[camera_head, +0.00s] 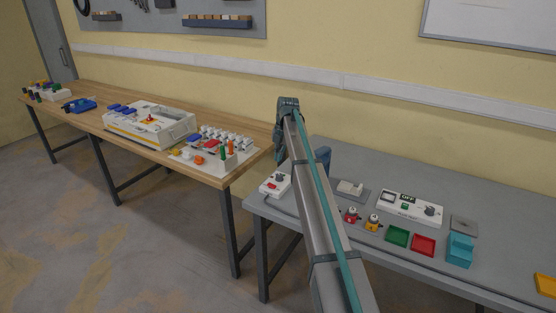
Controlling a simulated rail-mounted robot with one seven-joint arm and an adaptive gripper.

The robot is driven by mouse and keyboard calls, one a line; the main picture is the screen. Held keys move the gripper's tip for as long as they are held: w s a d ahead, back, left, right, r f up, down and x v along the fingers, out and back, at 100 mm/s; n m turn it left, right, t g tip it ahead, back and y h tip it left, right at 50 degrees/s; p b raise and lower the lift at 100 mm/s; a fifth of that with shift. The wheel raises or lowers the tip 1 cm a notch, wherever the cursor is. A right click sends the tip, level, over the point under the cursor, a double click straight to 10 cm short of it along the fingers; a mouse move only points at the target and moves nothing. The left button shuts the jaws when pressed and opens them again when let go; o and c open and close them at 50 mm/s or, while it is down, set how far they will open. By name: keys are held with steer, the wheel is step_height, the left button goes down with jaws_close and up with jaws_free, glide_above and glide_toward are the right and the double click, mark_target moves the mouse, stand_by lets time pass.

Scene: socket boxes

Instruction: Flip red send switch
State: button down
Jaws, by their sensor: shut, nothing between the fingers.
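A small white box (274,186) sits at the left end of the grey table, with a dark knob and a small red part (273,186) on it. A large white and yellow unit (150,125) on the wooden table has a red part (149,119) on top. No label shows which red part is the send switch, and switch positions are too small to read. My arm rises from the bottom to above the grey table's back left. My gripper cannot be made out; it seems hidden behind the arm.
The grey table (505,255) also holds a white OFF-display box (410,208), a green tray (397,236), a red tray (423,245) and a teal holder (460,250). The wooden table (215,180) holds a plug board (205,155). A gap separates the table legs.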

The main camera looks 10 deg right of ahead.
mark_target(270, 184)
steer(key=shift+w+a+r, duration=0.2)
steer(key=shift+w+a, duration=0.1)
steer(key=shift+a, duration=0.3)
steer(key=shift+f, duration=0.1)
steer(key=f+p, duration=0.1)
steer(key=f, duration=0.3)
steer(key=w+a+f+p, duration=0.1)
steer(key=f+p, duration=0.1)
steer(key=f, duration=0.3)
steer(key=f+p, duration=0.2)
steer(key=f, duration=0.2)
steer(key=shift+w+a+f, duration=0.3)
steer(key=shift+w+a, duration=0.05)
steer(key=shift+a, duration=0.05)
